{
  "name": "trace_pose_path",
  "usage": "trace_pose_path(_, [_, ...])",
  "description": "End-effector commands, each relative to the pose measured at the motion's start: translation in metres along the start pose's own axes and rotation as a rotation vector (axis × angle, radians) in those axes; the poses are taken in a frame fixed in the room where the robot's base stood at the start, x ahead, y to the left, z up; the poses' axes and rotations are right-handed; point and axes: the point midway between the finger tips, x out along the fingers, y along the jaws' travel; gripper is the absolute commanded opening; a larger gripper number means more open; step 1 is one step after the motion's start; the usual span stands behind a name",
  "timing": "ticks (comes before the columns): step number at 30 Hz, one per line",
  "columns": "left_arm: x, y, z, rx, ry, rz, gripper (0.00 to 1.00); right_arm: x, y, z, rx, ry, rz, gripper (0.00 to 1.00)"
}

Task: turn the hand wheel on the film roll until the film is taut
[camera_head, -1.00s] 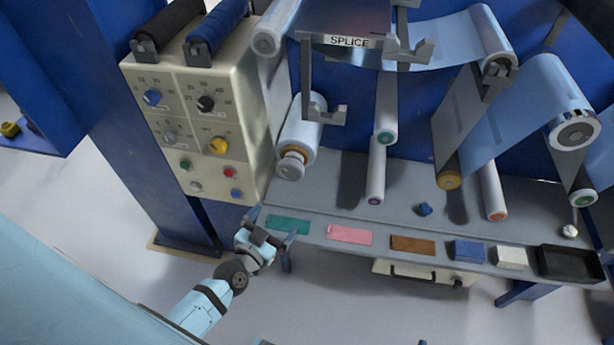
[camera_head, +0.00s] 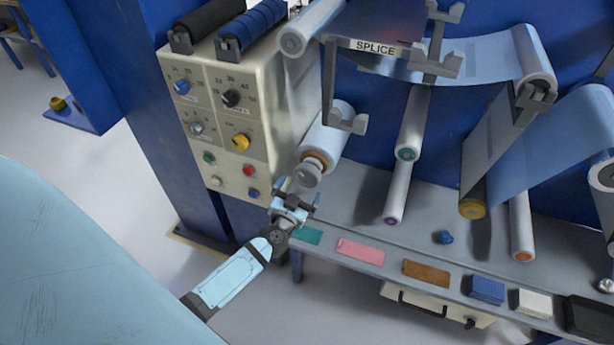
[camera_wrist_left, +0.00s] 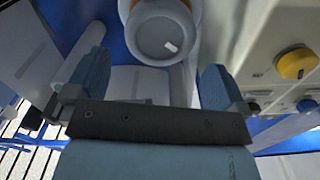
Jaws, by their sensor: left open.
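The film roll (camera_head: 327,133) is a pale cylinder sticking out beside the control panel. In the left wrist view the hand wheel (camera_wrist_left: 163,38) is a round pale disc with a small white mark, at the top centre. My left gripper (camera_head: 299,190) is just below the wheel in the head view. Its two blue-grey fingers (camera_wrist_left: 152,82) are spread wide, with nothing between them. The wheel appears ahead of them, apart from both fingers. My right gripper is not in view.
The control panel (camera_head: 225,120) with knobs and buttons stands close left of the wheel. The shelf (camera_head: 365,215) carries coloured blocks, including pink (camera_head: 360,250) and brown (camera_head: 426,273). A splice bracket (camera_head: 345,122) hangs near the roll. Other rollers stand further right.

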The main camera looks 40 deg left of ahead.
Motion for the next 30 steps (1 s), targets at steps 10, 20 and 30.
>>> trace_pose_path(10, [0.051,0.000,0.001,0.000,0.000,0.001,1.00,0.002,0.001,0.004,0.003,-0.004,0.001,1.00])
trace_pose_path(20, [0.056,0.000,0.000,0.000,0.000,0.001,1.00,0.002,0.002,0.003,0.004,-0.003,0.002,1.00])
trace_pose_path(30, [0.056,0.000,0.000,-0.001,0.000,0.001,0.59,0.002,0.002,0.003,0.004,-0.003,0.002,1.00])
